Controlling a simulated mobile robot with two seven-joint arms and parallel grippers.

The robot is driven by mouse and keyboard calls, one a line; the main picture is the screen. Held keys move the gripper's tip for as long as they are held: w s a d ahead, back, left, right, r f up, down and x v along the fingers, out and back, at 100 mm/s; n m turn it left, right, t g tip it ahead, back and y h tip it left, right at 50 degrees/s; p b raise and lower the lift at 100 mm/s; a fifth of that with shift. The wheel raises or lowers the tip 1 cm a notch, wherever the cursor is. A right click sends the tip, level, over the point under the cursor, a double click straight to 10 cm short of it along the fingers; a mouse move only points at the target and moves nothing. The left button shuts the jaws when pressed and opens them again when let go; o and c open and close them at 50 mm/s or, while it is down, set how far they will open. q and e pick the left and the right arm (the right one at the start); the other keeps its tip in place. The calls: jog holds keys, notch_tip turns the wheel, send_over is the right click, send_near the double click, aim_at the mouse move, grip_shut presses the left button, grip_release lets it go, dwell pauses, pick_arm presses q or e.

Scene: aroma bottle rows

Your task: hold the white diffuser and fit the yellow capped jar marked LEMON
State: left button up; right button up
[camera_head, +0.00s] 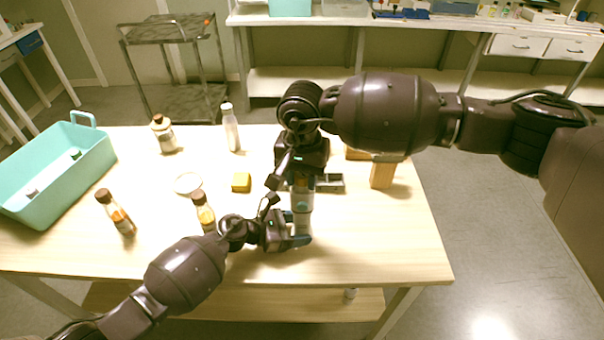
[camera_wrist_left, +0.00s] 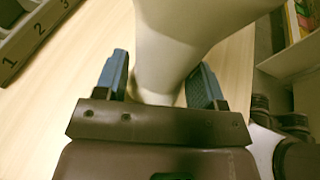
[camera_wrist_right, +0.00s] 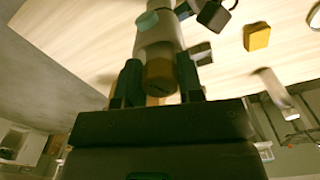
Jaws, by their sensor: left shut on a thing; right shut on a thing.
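The white diffuser (camera_head: 302,224) stands near the table's front edge, and its pale body fills the middle of the left wrist view (camera_wrist_left: 178,40). My left gripper (camera_head: 301,240) is shut around its lower part. My right gripper (camera_head: 302,184) is above it, pointing down, shut on a small amber-brown jar (camera_wrist_right: 160,74). In the right wrist view the jar is in line with the diffuser (camera_wrist_right: 156,36), at its upper end. Whether the two are seated or only touching cannot be told. No LEMON marking is readable, and the jar's cap colour is unclear.
A grey numbered tray (camera_head: 330,183) lies just behind the diffuser, with a wooden block (camera_head: 382,173) to its right. A teal bin (camera_head: 62,172) is far left. The front right table is clear.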

jog(key=o, duration=1)
jog(key=shift+r, duration=0.1)
pick_arm(q)
jog(key=shift+f, duration=0.1)
pick_arm(e)
jog(key=shift+r, duration=3.4)
pick_arm(q)
jog(key=o, duration=0.8)
jog(key=shift+v, duration=3.8)
